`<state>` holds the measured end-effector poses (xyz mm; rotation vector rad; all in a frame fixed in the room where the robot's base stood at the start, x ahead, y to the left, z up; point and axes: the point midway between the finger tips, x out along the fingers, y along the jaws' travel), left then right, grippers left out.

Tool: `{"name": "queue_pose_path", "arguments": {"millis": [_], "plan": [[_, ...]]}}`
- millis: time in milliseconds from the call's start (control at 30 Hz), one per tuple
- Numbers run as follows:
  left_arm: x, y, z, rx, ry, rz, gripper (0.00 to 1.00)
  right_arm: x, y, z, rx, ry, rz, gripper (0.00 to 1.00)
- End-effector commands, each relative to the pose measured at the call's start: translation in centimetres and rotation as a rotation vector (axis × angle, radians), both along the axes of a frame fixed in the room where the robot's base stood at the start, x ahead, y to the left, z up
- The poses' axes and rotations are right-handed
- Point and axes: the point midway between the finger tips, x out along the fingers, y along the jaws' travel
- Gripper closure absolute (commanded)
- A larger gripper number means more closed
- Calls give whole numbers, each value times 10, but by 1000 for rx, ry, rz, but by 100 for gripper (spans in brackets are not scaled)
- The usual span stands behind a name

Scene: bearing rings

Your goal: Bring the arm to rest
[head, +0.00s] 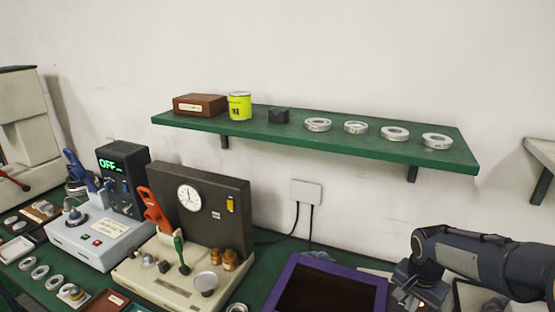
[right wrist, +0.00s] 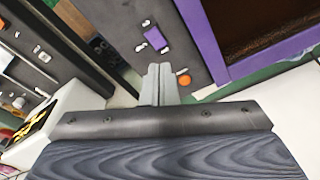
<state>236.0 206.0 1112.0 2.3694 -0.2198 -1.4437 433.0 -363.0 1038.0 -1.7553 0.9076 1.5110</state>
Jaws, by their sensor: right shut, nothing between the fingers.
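My right arm comes in from the right in the head view, over the bench's right end. Its gripper (head: 408,300) hangs at the lower right beside a purple-rimmed dark tray (head: 374,292). In the right wrist view the gripper's two fingers (right wrist: 160,80) are together with nothing between them. The purple-rimmed tray also shows there (right wrist: 215,45), to the right of the fingers and apart from them. My left gripper is not in view.
A gauge device (head: 205,210) and a unit reading OFF (head: 123,170) stand left of the tray.

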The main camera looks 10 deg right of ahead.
Motion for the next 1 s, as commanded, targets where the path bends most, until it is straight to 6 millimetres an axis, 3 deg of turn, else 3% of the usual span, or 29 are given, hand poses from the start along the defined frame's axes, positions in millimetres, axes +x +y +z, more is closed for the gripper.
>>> {"name": "queue_pose_path", "arguments": {"millis": [200,300,500,700,1000], "plan": [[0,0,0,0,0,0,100,-67,53,54,130,-148,258,100],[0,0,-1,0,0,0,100,-104,83,70,167,-235,414,100],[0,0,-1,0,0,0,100,-167,132,79,173,-391,685,100],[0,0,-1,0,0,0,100,-195,155,74,152,-466,821,100],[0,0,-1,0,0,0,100,-198,157,72,148,-474,840,100]]}}
